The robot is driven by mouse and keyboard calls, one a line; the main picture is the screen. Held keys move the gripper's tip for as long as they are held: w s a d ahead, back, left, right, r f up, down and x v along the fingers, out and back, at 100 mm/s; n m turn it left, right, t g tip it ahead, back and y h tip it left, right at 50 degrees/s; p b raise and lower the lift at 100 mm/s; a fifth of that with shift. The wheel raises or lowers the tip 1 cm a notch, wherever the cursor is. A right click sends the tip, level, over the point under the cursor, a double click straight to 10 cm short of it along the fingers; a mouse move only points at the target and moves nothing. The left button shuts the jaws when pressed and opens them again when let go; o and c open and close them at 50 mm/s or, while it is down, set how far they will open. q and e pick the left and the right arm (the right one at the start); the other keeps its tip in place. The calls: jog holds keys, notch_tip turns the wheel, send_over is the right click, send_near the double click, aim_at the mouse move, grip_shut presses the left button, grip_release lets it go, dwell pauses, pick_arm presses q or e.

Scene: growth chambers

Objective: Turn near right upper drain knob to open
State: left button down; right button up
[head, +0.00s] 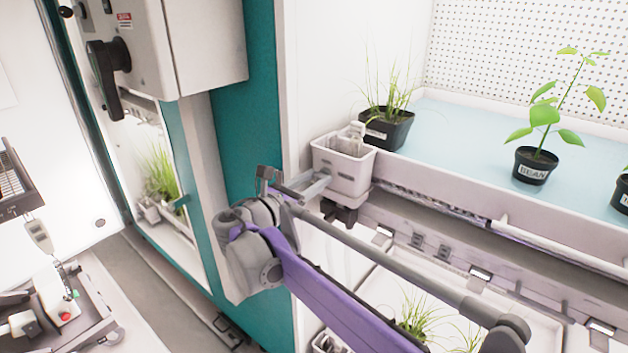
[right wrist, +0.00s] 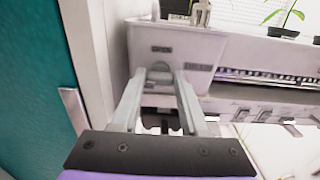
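The drain box (head: 342,168) is a pale grey bin at the left front corner of the upper tray; it also fills the top middle of the right wrist view (right wrist: 172,48). Below it is a dark fitting (head: 340,212). My right gripper (head: 316,187) reaches the box's lower front from the left. In the right wrist view its two fingers (right wrist: 160,80) are apart. A small rounded grey piece, apparently the drain knob (right wrist: 160,71), shows between the fingertips; contact cannot be told. A dark part (right wrist: 160,120) shows lower between the fingers. My left gripper is not in view.
The upper tray (head: 450,125) holds potted plants, including a bean plant (head: 535,165). A teal chamber frame (head: 255,130) stands left of my gripper. A lower shelf with grassy plants (head: 418,318) lies beneath. A cart with instruments (head: 75,310) is at far left.

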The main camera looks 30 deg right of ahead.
grip_shut()
jog(key=shift+m, duration=0.4)
jog(key=m+p, duration=0.1)
jog(key=m, duration=0.1)
jog(key=shift+s+m+p, duration=0.1)
jog(key=shift+m+p, duration=0.3)
jog(key=m+p, duration=0.1)
jog(key=m, duration=0.2)
jog(key=shift+m, duration=0.4)
jog(key=m+p, duration=0.2)
jog(key=m, duration=0.3)
jog(key=shift+s, duration=0.1)
jog(key=m, duration=0.1)
jog(key=m+p, duration=0.1)
jog(key=m, duration=0.3)
jog(key=shift+d+f+p, duration=0.1)
jog(key=shift+f+p, duration=0.15)
jog(key=shift+p, duration=0.1)
jog(key=shift+m, duration=0.3)
